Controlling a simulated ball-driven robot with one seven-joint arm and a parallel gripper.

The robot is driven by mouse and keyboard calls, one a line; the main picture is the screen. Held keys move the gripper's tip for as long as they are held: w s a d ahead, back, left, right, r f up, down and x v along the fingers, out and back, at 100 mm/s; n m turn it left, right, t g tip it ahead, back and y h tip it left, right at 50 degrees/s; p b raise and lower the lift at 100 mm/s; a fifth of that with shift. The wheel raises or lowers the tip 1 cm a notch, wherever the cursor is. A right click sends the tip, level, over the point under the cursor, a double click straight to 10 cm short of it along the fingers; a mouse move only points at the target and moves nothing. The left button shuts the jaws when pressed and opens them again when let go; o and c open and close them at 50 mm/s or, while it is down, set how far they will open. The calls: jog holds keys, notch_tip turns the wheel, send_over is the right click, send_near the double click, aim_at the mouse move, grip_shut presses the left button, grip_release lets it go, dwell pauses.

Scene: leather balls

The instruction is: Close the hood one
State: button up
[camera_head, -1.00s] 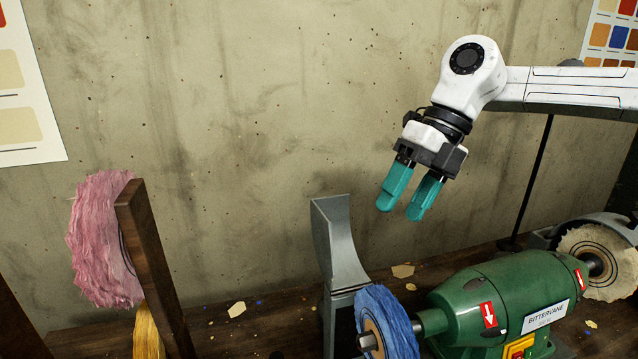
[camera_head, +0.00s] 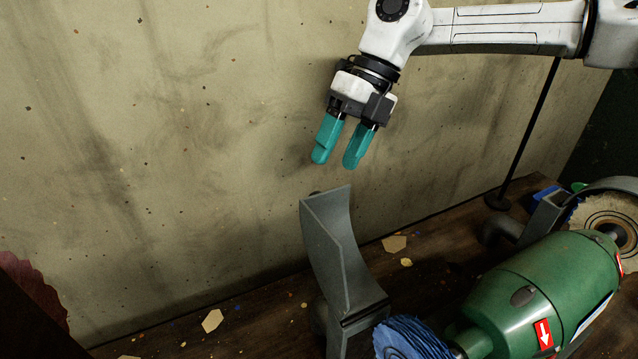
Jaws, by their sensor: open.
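A grey curved metal hood (camera_head: 332,250) stands swung up and open, above and behind the blue buffing wheel (camera_head: 405,340). The wheel is cut off by the lower picture edge and its top is uncovered. My gripper (camera_head: 340,161) hangs just above the hood's upper edge in the picture, its two teal fingers pointing down and apart with nothing between them. A small gap shows between the fingertips and the hood; how far apart they are in depth I cannot tell. The green motor (camera_head: 545,290) lies right of the blue wheel.
A second wheel (camera_head: 608,222), tan, sits at the right with a grey guard over it. A thin black stand (camera_head: 528,135) rises behind the motor. The concrete wall (camera_head: 180,130) is close behind. Paper scraps (camera_head: 394,244) lie on the dark wooden bench (camera_head: 260,325).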

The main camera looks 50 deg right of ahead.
jog(key=p+x, duration=0.1)
jog(key=x, duration=0.6)
jog(key=shift+a+f, duration=0.15)
jog(key=shift+f, duration=0.05)
grip_shut()
dwell(0.4)
